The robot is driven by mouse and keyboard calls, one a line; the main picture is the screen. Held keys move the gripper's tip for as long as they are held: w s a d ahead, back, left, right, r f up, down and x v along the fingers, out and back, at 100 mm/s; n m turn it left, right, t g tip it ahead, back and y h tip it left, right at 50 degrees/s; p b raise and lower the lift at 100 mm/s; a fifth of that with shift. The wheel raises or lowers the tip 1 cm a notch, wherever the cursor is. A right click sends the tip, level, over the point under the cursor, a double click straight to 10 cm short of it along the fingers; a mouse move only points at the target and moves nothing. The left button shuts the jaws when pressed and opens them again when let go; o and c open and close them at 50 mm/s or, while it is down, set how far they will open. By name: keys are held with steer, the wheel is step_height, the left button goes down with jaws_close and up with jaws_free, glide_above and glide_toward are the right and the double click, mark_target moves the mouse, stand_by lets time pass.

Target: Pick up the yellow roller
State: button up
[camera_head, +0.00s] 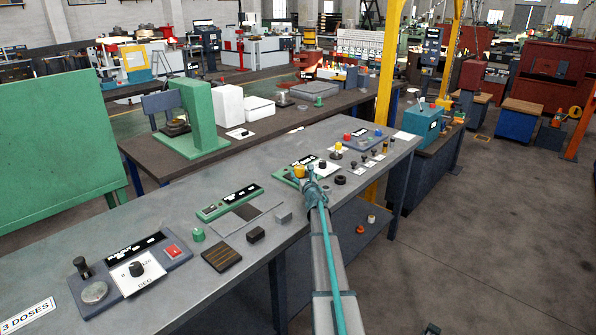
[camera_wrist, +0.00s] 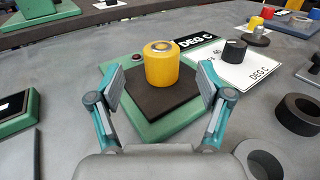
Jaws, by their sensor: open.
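The yellow roller (camera_wrist: 161,64) stands upright on a dark pad on a green base (camera_wrist: 148,128) in the wrist view. It is a short cylinder with a metal-ringed hole in its top. In the head view the yellow roller (camera_head: 299,171) shows small, partly beside my arm. My gripper (camera_wrist: 160,92) is open, with one finger to the left and one to the right of the roller, both nearer the camera. I see gaps between the fingers and the roller, and nothing is held. In the head view my gripper (camera_head: 312,185) is small and its fingers are hard to make out.
A white DEG C card with a black knob (camera_wrist: 235,52) lies right of the green base. A black ring (camera_wrist: 299,114) and a grey ring (camera_wrist: 264,163) lie at the right. The grey bench (camera_head: 340,205) also carries other panels and small blocks. Bare bench top lies left of the base.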

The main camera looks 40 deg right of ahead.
mark_target(301, 170)
steer(key=p+x, duration=0.2)
steer(key=x, duration=0.4)
steer(key=shift+w+d+f+p, duration=0.15)
steer(key=shift+w+d+p, duration=0.05)
steer(key=shift+p, duration=0.2)
jaws_close()
